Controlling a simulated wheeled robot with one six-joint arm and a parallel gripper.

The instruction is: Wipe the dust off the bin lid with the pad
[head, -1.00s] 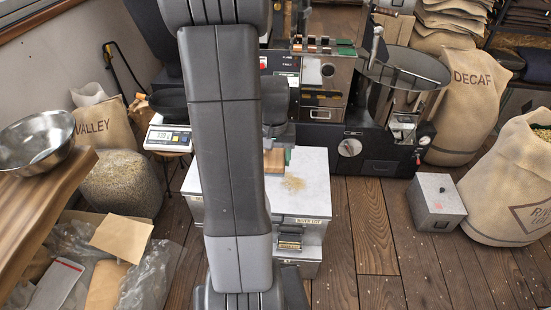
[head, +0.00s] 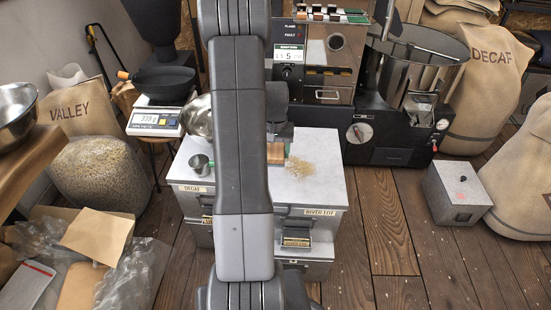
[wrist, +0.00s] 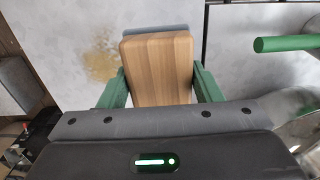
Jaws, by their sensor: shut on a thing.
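My gripper (wrist: 152,88) has green fingers and is shut on the pad (wrist: 158,68), a wood-topped block with a grey edge at its far side. In the head view the pad (head: 276,152) shows just right of my arm, which hides most of the gripper. The pale grey bin lid (head: 328,188) is on the River Lot bin. Tan dust (head: 316,166) lies on it, right of the pad. I cannot tell whether the pad touches the lid.
A metal scoop (head: 200,164) lies on the Decaf bin's top; its green handle (wrist: 288,43) is right of the pad in the wrist view. A steel bowl (head: 198,120) and a scale (head: 155,122) stand behind left. The roaster (head: 385,138) stands behind right.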

